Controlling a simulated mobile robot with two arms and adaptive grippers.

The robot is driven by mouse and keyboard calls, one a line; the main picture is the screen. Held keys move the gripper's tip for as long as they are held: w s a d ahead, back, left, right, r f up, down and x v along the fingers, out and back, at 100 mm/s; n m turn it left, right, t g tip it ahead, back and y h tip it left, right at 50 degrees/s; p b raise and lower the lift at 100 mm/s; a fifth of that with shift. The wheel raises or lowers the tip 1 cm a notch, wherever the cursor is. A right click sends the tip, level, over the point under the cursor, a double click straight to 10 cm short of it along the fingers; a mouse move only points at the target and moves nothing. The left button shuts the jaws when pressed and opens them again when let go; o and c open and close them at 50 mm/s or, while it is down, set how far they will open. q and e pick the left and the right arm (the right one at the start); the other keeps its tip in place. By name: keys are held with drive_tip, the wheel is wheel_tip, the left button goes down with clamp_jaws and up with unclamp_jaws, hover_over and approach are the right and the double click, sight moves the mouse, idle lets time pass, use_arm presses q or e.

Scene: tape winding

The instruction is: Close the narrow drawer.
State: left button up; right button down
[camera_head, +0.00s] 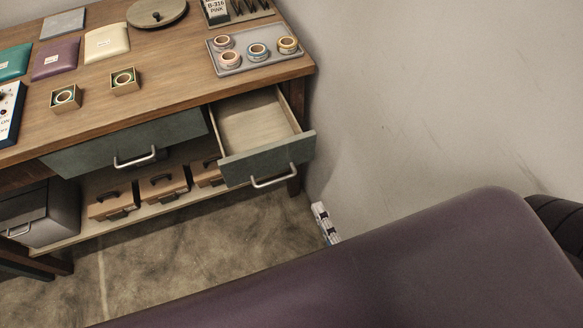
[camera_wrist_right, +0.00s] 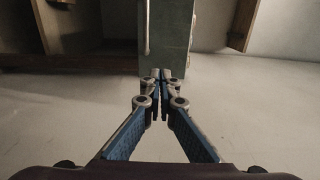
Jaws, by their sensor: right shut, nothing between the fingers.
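The narrow drawer (camera_head: 255,165) is pulled out at the right end of the wooden desk. Its inside is pale wood and looks empty. Its grey-green front has a metal handle (camera_head: 273,181). The front also shows in the right wrist view (camera_wrist_right: 178,35), with the handle at its left edge. My right gripper (camera_wrist_right: 162,75) is shut and empty, its fingertips pointing at the drawer front; I cannot tell whether they touch. In the head view its tips (camera_head: 319,208) show just right of and below the drawer front, past my purple arm. My left gripper is out of view.
A wider drawer (camera_head: 130,145) sits left of the narrow one. Brown cases (camera_head: 162,186) stand on the shelf below. A grey tray with tape rolls (camera_head: 230,63) stands on the desktop (camera_head: 170,85). A bare wall (camera_head: 430,90) is close on the right.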

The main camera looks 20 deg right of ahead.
sight(293, 156)
drive_tip(key=w, duration=0.4)
drive_tip(key=w+p, duration=0.1)
drive_tip(key=w, duration=0.3)
drive_tip(key=w+p, duration=0.1)
drive_tip(key=w, duration=0.4)
drive_tip(key=shift+a, duration=0.25)
drive_tip(key=shift+w, duration=0.45)
drive_tip(key=shift+w, duration=0.1)
